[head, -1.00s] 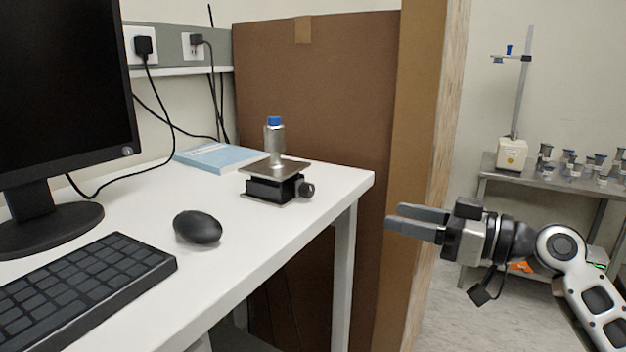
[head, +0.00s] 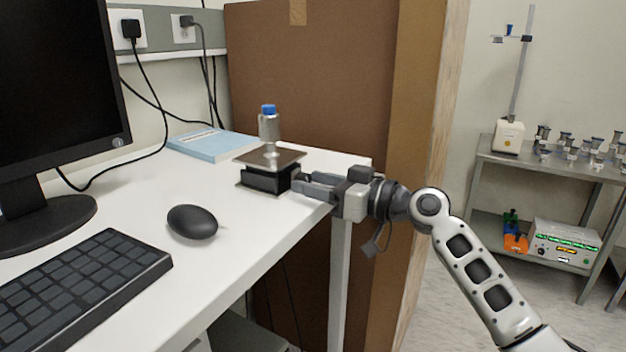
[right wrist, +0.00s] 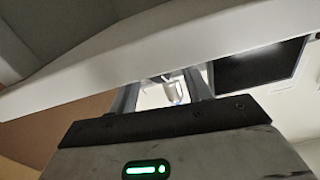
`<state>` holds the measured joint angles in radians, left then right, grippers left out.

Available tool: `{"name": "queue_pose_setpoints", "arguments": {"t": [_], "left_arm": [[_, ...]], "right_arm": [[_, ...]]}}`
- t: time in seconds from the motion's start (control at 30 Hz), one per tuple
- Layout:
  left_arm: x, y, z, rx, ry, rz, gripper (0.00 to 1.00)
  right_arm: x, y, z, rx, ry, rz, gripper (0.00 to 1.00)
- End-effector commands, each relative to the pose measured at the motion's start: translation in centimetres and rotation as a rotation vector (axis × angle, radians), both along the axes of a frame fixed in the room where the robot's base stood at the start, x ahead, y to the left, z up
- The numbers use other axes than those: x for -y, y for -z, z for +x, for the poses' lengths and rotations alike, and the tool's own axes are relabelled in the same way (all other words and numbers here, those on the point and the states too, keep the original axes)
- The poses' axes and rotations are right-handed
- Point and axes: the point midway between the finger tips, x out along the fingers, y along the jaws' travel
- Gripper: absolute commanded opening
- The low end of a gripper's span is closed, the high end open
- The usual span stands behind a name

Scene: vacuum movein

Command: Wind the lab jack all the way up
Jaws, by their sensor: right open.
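The lab jack (head: 266,179) stands low on the white desk near its right corner, with a dark base and a flat metal top plate. My left gripper is not in view.
A monitor (head: 50,90), keyboard (head: 80,270), mouse (head: 192,222) and blue book (head: 213,144) share the desk (head: 215,275). A brown panel (head: 310,90) stands behind the jack. A steel bench (head: 545,165) with glassware stands at the far right.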

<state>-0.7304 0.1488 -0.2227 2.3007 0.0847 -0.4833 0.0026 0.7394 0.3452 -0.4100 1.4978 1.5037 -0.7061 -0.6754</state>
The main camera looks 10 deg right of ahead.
Motion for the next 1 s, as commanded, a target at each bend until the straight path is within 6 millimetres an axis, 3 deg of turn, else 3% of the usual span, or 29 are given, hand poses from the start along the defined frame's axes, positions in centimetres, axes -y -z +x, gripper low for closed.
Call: {"name": "queue_pose_setpoints", "arguments": {"t": [0.4, 0.57, 1.0], "left_arm": [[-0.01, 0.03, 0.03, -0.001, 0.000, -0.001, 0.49], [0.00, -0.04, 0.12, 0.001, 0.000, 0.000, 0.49], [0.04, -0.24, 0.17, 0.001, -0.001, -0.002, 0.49]], "right_arm": [[-0.73, 0.02, 0.49, -0.001, -0.001, -0.001, 0.49], [-0.71, 0.02, 0.48, -0.001, 0.000, -0.001, 0.04], [-0.68, 0.08, 0.47, -0.104, 0.000, 0.073, 0.04]]}}
